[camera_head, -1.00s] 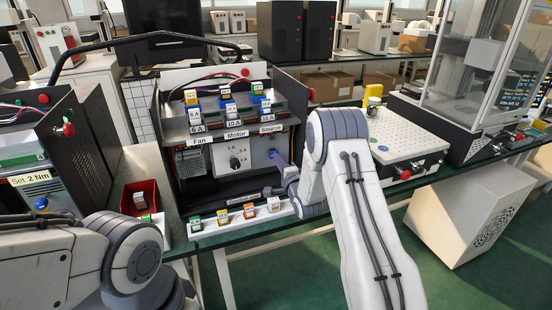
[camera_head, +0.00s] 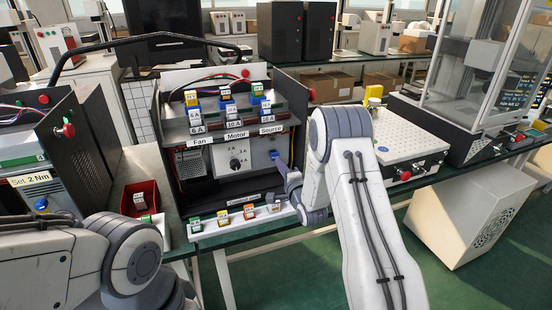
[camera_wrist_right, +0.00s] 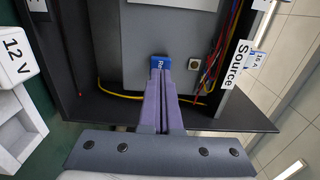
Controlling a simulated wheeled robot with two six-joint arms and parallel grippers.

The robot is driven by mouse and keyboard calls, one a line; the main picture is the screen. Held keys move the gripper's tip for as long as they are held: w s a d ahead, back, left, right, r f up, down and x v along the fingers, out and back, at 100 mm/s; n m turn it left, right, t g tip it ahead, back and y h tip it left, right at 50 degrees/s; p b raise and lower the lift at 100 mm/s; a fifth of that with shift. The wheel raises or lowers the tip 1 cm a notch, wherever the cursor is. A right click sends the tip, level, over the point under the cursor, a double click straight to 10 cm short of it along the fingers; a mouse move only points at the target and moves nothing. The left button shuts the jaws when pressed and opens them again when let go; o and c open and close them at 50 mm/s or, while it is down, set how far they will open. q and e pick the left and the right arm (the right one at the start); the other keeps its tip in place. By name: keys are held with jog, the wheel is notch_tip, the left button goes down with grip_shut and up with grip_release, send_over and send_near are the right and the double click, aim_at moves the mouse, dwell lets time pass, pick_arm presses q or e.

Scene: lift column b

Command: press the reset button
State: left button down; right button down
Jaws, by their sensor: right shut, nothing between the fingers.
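The blue reset piece (camera_wrist_right: 160,61), lettered "Re", is on the grey panel in the right wrist view; the rest of its lettering is hidden by my fingertips. It also shows as a small blue spot in the head view (camera_head: 274,154), right of the dial. My right gripper (camera_wrist_right: 160,76) has its purple fingers shut and empty, pointing at this piece. I cannot tell whether the tips touch it. In the head view, the right gripper (camera_head: 281,166) is just below and right of the blue spot. My left gripper is not in view.
A dial (camera_head: 236,160) is on the same panel. Labelled blocks stand on the shelf above and on a white strip (camera_head: 232,228) in front. A red bin (camera_head: 139,195) is left.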

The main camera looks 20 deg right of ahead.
dwell(0.4)
jog(key=s, duration=0.5)
jog(key=shift+d, duration=0.1)
dwell(0.4)
